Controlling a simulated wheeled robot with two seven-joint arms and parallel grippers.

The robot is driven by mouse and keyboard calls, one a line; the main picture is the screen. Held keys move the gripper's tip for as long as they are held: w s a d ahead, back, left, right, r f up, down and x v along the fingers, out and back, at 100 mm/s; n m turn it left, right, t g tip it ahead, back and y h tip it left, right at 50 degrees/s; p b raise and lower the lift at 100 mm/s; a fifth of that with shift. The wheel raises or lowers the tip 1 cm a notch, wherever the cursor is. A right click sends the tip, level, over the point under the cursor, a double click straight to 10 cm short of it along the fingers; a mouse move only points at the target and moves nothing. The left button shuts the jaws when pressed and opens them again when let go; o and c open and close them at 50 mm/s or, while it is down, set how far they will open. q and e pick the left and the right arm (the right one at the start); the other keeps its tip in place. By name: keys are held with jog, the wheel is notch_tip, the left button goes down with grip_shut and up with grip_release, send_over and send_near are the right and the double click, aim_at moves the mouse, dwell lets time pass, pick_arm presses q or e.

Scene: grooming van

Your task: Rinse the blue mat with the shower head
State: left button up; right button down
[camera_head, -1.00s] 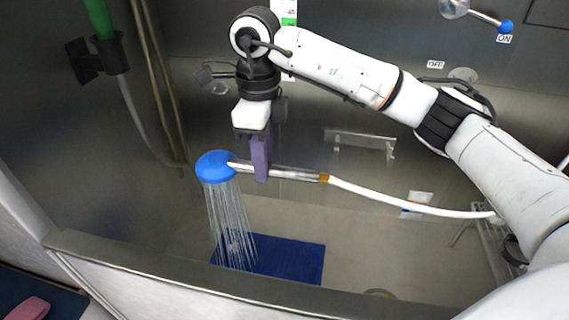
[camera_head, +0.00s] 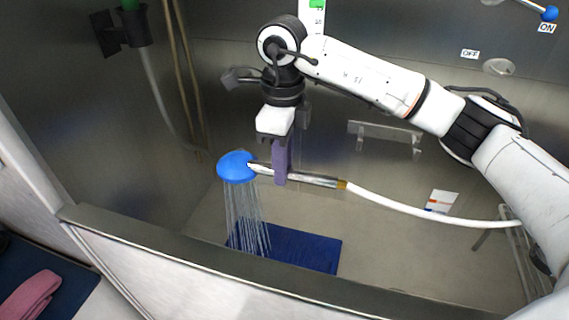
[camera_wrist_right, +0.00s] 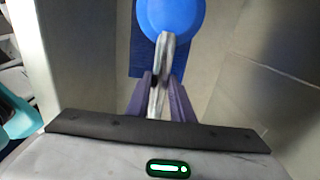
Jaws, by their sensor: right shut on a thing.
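The shower head (camera_head: 237,167) is blue with a metal handle and a white hose (camera_head: 410,208). My right gripper (camera_head: 280,176) is shut on its handle and holds it above the tub. Water streams fall from the head onto the left part of the blue mat (camera_head: 302,251), which lies flat on the tub floor. The tub's front rim hides the mat's near edge. In the right wrist view the purple fingers (camera_wrist_right: 160,100) clasp the handle behind the blue head (camera_wrist_right: 170,14), and part of the mat (camera_wrist_right: 148,60) shows below. My left gripper is not in view.
The tub's front rim (camera_head: 180,245) runs across the foreground. A lever with a blue knob (camera_head: 550,13) sits by the ON label at the upper right. A clear shelf (camera_head: 385,133) is on the back wall. A pink towel (camera_head: 30,296) lies at the lower left, outside the tub.

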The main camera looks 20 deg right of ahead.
jog(key=shift+w+a, duration=0.3)
jog(key=shift+a, duration=0.05)
jog(key=shift+s+d, duration=0.1)
jog(key=shift+d, duration=0.05)
jog(key=shift+s+d, duration=0.3)
jog(key=shift+d, duration=0.05)
jog(key=shift+a, duration=0.1)
jog(key=shift+w+a, duration=0.4)
jog(key=shift+r, duration=0.1)
